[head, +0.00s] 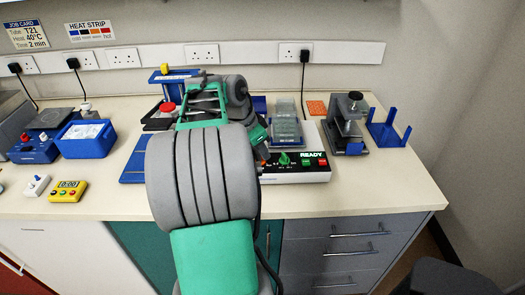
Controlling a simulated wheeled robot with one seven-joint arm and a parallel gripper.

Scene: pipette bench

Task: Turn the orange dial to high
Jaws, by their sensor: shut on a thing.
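A white machine (297,177) with a dark front panel stands at the middle of the bench. Its display reads READY (312,155). A green dial (285,158) sits left of the display. A small bit of orange, seemingly the orange dial (264,156), shows at the panel's left end, mostly hidden by my arm. My gripper (262,149) is at that spot, shut on the orange dial as far as I can see. Its fingertips are largely hidden behind my arm. The dial's pointer and its marks cannot be read.
A clear rack-like block (286,125) stands on the machine. A grey press (347,122) and a blue stand (388,130) are to the right. A blue tub (84,139) and yellow timer (68,191) are at left. The front bench strip is mostly clear.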

